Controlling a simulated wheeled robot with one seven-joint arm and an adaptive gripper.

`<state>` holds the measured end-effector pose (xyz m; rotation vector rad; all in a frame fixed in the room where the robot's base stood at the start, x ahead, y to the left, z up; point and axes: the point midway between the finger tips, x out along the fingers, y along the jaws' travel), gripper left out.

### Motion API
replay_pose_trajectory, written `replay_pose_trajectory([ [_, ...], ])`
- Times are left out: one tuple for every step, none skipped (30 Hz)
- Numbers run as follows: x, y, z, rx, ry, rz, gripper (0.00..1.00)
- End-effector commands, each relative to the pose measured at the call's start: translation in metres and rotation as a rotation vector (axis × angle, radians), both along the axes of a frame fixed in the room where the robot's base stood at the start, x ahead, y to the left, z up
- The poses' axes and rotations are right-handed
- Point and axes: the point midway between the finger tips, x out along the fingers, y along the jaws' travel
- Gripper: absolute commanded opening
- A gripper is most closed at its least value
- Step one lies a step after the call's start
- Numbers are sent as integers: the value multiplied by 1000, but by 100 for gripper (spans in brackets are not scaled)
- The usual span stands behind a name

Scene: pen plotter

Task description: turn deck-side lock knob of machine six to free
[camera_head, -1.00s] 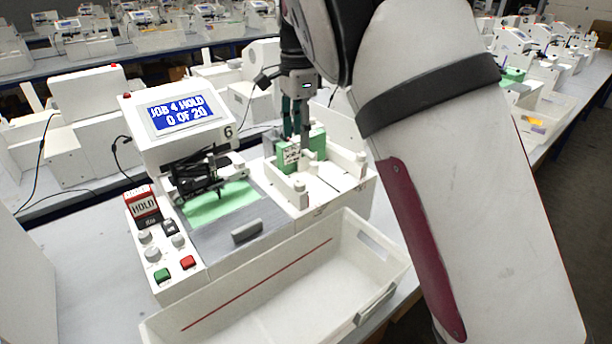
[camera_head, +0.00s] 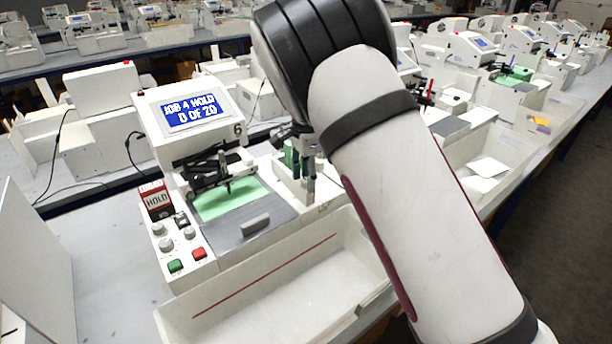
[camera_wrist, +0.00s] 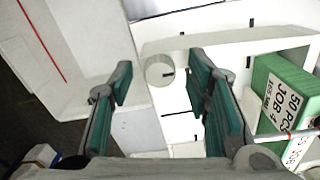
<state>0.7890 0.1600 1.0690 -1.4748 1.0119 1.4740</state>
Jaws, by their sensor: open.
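Machine six (camera_head: 195,137) is white, with a blue screen (camera_head: 193,112) reading "JOB 4 HOLD 0 OF 20" and a red HOLD sign (camera_head: 157,200). A round, pale lock knob (camera_wrist: 158,71) with a short dark mark shows in the wrist view. My gripper (camera_wrist: 158,66) is open, one green-padded finger on each side of the knob in the picture; I cannot tell whether they touch it. In the head view my gripper (camera_head: 309,186) points down at the feeder beside the grey deck (camera_head: 228,222), and the knob is hidden there.
A green card stack (camera_wrist: 284,98) labelled "50 PCS JOB 4" sits in the feeder, right of the fingers in the wrist view. A white bin (camera_head: 200,316) with a red line stands in front. Red (camera_head: 199,254) and green (camera_head: 175,266) buttons are on the panel.

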Motion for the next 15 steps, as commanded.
replay_pose_trajectory([
  [0, 0, 0, 0, 0, 0, 44],
  [0, 0, 0, 0, 0, 0, 44],
  [0, 0, 0, 0, 0, 0, 44],
  [0, 0, 0, 0, 0, 0, 44],
  [0, 0, 0, 0, 0, 0, 42],
  [0, 0, 0, 0, 0, 0, 33],
  [0, 0, 0, 0, 0, 0, 26],
  [0, 0, 0, 0, 0, 0, 19],
  [0, 0, 0, 0, 0, 0, 10],
  [0, 0, 0, 0, 0, 0, 4],
  [0, 0, 0, 0, 0, 0, 0],
  [0, 0, 0, 0, 0, 0, 0],
  [0, 0, 0, 0, 0, 0, 0],
  [0, 0, 0, 0, 0, 0, 0],
  [0, 0, 0, 0, 0, 1, 0],
])
